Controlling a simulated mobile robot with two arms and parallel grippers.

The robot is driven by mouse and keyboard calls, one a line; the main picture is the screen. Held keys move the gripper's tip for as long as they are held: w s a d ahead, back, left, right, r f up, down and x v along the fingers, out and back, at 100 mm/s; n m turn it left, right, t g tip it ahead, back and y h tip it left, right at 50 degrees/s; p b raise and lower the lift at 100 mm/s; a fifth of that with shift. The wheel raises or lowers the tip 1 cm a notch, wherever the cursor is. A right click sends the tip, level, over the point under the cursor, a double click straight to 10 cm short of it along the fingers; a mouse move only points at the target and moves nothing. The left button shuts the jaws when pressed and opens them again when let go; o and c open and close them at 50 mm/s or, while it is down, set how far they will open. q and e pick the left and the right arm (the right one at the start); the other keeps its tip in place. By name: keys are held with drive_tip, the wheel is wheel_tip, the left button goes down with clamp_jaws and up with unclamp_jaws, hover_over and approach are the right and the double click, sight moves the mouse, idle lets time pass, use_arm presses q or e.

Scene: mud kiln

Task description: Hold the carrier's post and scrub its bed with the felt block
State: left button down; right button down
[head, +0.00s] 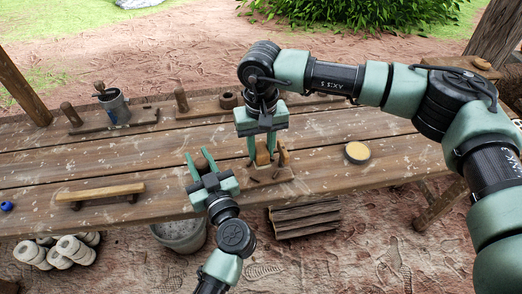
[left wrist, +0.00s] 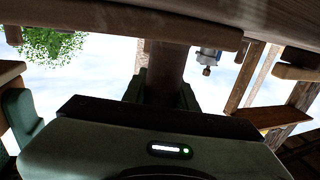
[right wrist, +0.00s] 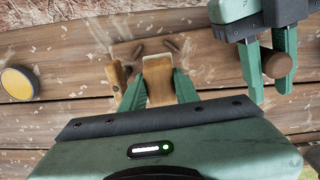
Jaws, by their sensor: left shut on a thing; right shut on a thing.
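My left gripper (head: 201,164) is low near the table's front edge, shut on a dark brown round post. The post (left wrist: 165,66) rises between its fingers in the left wrist view; its rounded top (right wrist: 277,65) shows in the right wrist view. My right gripper (head: 262,157) points down, shut on a tan wooden block (right wrist: 158,82), apparently the felt block. The block is at a small pegged board (right wrist: 122,52); whether it touches the board is unclear. Its underside is hidden. I cannot clearly make out the bed of the held carrier.
A second wooden tool (right wrist: 115,75) stands beside the block. A yellow-topped round tin (head: 357,152) is to the right. A raised wooden bar (head: 100,192) lies left. The table's middle is fairly clear.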

use_arm(q)
drive_tip(key=c, duration=1)
unclamp_jaws()
drive_tip(key=shift+c, duration=0.2)
drive_tip(key=v, duration=1.2)
drive_tip(key=shift+d, duration=0.1)
